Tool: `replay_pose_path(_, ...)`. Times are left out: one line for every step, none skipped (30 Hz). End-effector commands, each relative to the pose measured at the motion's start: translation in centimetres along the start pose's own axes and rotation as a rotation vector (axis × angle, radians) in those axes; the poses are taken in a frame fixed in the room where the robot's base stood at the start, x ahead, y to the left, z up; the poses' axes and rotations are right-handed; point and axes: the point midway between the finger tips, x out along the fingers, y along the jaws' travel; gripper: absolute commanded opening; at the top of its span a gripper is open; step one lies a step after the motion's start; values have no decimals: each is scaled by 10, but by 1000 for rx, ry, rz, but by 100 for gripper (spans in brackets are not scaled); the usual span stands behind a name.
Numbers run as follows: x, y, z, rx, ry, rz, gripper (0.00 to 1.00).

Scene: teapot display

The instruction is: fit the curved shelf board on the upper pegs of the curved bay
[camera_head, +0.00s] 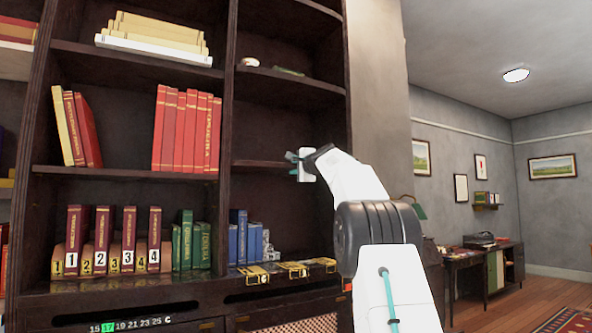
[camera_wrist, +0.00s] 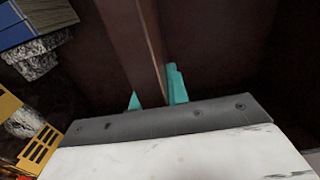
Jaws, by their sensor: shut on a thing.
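My gripper (camera_head: 293,157) is in front of the right-hand bay (camera_head: 268,122) of the dark bookcase, which I take to be the curved bay. It is shut on the front edge of a dark brown shelf board (camera_head: 258,164), which lies roughly level across that bay. In the wrist view the board (camera_wrist: 148,38) runs away between the two teal fingertips (camera_wrist: 156,94). The board's right end is partly hidden by the gripper and arm. No pegs can be made out, and I cannot tell whether the board rests on any.
Above the board is a fixed shelf (camera_head: 300,80) with small objects. Below stand blue books (camera_head: 238,238), grey blocks and yellow metal pieces (camera_head: 292,269). Red books (camera_head: 187,130) fill part of the left bay, beyond an upright divider. Open room lies right of the bookcase.

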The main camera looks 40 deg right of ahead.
Motion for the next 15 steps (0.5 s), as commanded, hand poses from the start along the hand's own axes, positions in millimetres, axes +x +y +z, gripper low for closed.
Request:
replay_pose_path(0, -4, 1, -1, 1, -6, 0)
replay_pose_path(0, -4, 1, -1, 1, -6, 0)
replay_pose_path(1, -4, 1, -1, 1, -6, 0)
replay_pose_path(2, -3, 0, -1, 1, -5, 0)
replay_pose_path(3, -3, 0, -2, 1, -5, 0)
replay_pose_path(4, -3, 0, -2, 1, -5, 0)
replay_pose_path(5, -3, 0, -2, 1, -5, 0)
replay_pose_path(5, -3, 0, -2, 1, -5, 0)
replay_pose_path(6, -3, 0, -2, 1, -5, 0)
replay_pose_path(6, -3, 0, -1, 1, -6, 0)
replay_pose_path(7, -3, 0, -1, 1, -6, 0)
replay_pose_path(8, -3, 0, -1, 1, -6, 0)
replay_pose_path(8, -3, 0, -1, 1, -6, 0)
replay_pose_path(9, -3, 0, -1, 2, -6, 0)
replay_pose_path(10, -3, 0, -1, 2, -6, 0)
